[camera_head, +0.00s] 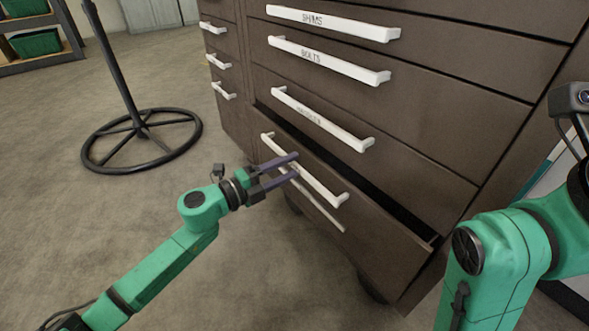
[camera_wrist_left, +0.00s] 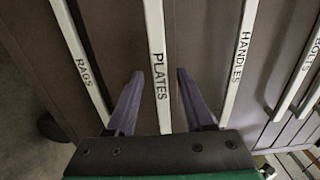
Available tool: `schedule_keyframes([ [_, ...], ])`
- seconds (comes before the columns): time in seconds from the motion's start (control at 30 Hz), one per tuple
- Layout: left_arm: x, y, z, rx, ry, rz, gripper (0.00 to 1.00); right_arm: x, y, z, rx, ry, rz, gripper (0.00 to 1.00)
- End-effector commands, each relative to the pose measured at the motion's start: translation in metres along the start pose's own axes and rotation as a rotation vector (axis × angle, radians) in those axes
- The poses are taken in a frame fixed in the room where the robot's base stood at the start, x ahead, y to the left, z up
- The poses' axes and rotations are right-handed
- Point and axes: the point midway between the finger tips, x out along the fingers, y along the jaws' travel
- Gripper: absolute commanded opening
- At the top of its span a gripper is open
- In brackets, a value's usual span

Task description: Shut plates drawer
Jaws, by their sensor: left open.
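The plates drawer (camera_head: 385,243) is the low brown drawer standing partly out of the cabinet, with a dark gap along its top edge. Its white bar handle (camera_head: 325,192) reads PLATES in the left wrist view (camera_wrist_left: 158,45). My left gripper (camera_head: 296,165) is open at this handle, one finger on each side of the bar. In the left wrist view the fingers (camera_wrist_left: 160,74) stand apart with the handle between them, and a space shows on both sides. Contact with the drawer front cannot be told. My right gripper is outside the frames; only its arm shows at right.
Above are the handles drawer (camera_head: 400,170), bolts drawer and shims drawer, all looking closed. The rags handle (camera_wrist_left: 82,62) shows beside the plates one in the wrist view. A black round stand base (camera_head: 142,140) is on the floor at left. Floor in front is clear.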

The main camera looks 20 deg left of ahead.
Motion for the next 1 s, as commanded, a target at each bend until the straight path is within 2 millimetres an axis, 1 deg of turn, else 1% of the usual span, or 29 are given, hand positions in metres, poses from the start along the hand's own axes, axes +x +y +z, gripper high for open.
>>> schedule_keyframes([
  [0.03, 0.008, 0.000, 0.001, 0.000, -0.001, -0.003, 0.53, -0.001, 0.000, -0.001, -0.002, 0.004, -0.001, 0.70],
  [0.13, 0.017, 0.000, 0.000, 0.001, 0.000, -0.001, 0.53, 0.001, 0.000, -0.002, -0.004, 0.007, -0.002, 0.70],
  [0.23, 0.021, 0.000, 0.000, -0.001, 0.000, 0.001, 0.53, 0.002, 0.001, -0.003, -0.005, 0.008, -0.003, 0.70],
  [0.4, 0.021, 0.000, 0.000, -0.002, 0.000, 0.001, 0.53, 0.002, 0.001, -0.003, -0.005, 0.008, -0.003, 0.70],
  [0.43, 0.021, 0.000, 0.000, -0.002, 0.000, 0.001, 0.49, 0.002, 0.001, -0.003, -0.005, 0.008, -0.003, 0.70],
  [0.47, 0.021, 0.000, 0.000, -0.002, 0.000, 0.001, 0.37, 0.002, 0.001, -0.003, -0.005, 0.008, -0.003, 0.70],
  [0.5, 0.021, 0.000, 0.000, -0.002, 0.000, 0.001, 0.22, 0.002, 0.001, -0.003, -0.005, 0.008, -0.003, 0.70],
  [0.57, 0.020, 0.000, 0.000, -0.002, 0.000, 0.001, 0.00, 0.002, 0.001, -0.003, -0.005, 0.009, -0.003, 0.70],
  [1.0, 0.020, 0.001, 0.000, -0.001, 0.000, 0.001, 0.00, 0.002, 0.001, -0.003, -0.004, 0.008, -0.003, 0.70],
])
